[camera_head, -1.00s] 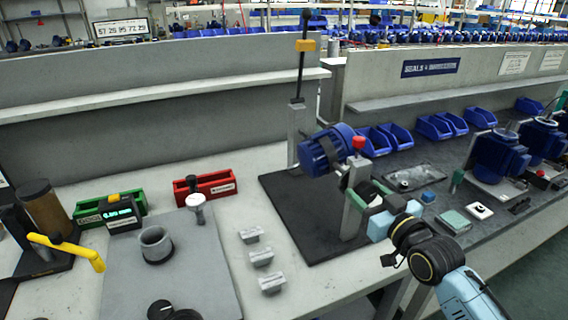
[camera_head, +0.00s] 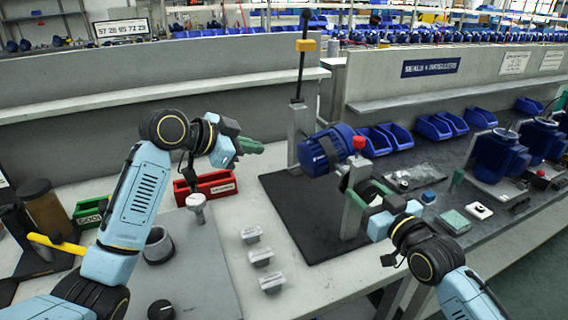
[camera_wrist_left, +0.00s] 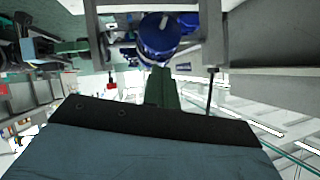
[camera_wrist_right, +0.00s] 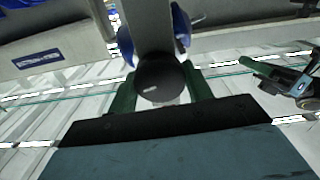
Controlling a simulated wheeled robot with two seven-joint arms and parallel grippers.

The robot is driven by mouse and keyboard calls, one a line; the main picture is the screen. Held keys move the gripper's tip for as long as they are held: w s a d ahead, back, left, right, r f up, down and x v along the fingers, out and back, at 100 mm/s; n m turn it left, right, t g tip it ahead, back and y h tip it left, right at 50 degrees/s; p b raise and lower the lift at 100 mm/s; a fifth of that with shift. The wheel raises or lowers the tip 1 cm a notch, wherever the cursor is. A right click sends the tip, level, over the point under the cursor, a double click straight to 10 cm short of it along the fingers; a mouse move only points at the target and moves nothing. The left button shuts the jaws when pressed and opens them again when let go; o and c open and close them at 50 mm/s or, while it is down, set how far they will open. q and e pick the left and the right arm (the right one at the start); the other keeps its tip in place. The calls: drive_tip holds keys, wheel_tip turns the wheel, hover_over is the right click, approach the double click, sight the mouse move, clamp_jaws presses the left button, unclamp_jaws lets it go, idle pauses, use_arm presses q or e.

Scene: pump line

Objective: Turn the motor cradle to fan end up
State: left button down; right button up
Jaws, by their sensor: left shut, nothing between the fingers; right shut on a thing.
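The motor cradle holds a blue motor (camera_head: 328,150) between posts on a dark mat. The motor lies roughly level, its ribbed end toward the left. A red knob (camera_head: 359,142) tops the near grey post (camera_head: 353,200). My right gripper (camera_head: 368,196) is at this post's near side. The right wrist view shows its green fingers on either side of a dark round knob (camera_wrist_right: 160,78), shut on it. My left gripper (camera_head: 258,147) is shut and empty, left of the motor and apart from it. The left wrist view shows the motor (camera_wrist_left: 158,35) beyond the closed fingers (camera_wrist_left: 163,88).
A tall post with a yellow block (camera_head: 305,45) stands behind the motor. Red (camera_head: 214,185) and green (camera_head: 90,213) trays, a grey cup (camera_head: 158,246) and several small metal blocks (camera_head: 261,257) occupy the left bench. Blue bins (camera_head: 434,128) stand at the right back.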

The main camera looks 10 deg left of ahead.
use_arm(q)
hover_over(290, 168)
drive_tip(key=s, duration=0.3)
wheel_tip(290, 168, down, 5)
drive_tip(key=shift+w+a+f, duration=0.2)
drive_tip(key=shift+a+f, duration=0.1)
drive_tip(key=shift+f, duration=0.25)
drive_tip(key=shift+w+a+f, duration=0.15)
drive_tip(key=shift+a+f, duration=0.1)
drive_tip(key=shift+f, duration=0.25)
drive_tip(key=shift+w+f, duration=0.25)
drive_tip(key=shift+f, duration=0.4)
drive_tip(key=shift+w+a+f, duration=0.1)
drive_tip(key=shift+f, duration=0.75)
use_arm(e)
drive_tip(key=shift+s, duration=0.1)
drive_tip(key=o, duration=1.4)
use_arm(q)
drive_tip(key=shift+r, duration=0.1)
